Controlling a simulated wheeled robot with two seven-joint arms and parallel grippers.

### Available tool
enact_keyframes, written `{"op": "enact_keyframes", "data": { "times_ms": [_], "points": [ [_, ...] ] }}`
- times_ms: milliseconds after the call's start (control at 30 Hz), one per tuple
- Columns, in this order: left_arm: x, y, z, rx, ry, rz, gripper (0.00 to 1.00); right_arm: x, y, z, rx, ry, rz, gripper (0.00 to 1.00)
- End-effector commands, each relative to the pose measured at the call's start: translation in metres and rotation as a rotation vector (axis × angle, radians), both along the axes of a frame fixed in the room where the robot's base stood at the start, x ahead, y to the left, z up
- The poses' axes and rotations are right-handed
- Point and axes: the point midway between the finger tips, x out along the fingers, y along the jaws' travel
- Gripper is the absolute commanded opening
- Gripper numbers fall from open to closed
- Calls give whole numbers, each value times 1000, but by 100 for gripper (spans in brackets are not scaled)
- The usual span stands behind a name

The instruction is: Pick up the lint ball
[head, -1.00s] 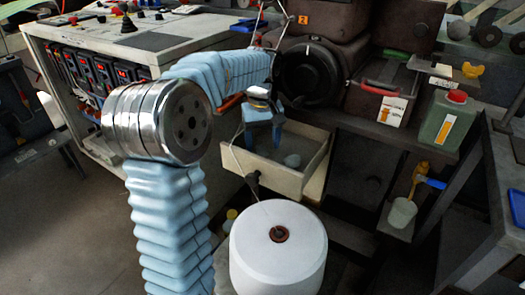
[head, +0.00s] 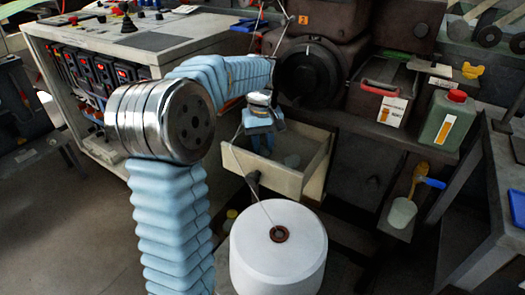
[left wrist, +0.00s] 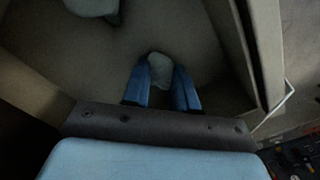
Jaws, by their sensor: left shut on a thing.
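My left gripper (head: 263,152) reaches down into the open pale drawer (head: 278,180) in the head view. Its blue fingers point downward. In the left wrist view the left gripper (left wrist: 164,82) is shut on a small whitish lint ball (left wrist: 159,66), which shows between and just beyond the fingertips. The held ball is hidden or too small to make out in the head view. My right gripper is in neither view.
The drawer walls stand close around the left gripper. A large white yarn cone (head: 278,262) stands in front, its thread running up past the drawer. A green canister (head: 446,120) stands on the shelf at right. A control cabinet (head: 100,62) is at left.

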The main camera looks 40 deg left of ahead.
Motion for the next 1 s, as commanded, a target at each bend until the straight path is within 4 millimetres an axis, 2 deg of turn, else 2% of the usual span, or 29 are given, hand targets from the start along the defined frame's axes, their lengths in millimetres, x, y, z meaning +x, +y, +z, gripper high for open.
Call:
{"op": "enact_keyframes", "data": {
  "times_ms": [467, 667, 933, 1000],
  "points": [
    [1, 0, 6, 0, -3, 0, 1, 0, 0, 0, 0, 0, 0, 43],
    [0, -1, 34, -1, -4, -1, 2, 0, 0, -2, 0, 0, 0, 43],
    [-42, -32, 94, -4, -6, -4, 2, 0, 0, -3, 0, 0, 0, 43],
    [-60, -44, 99, -5, -5, -6, 2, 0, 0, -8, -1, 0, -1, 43]
  ]
}}
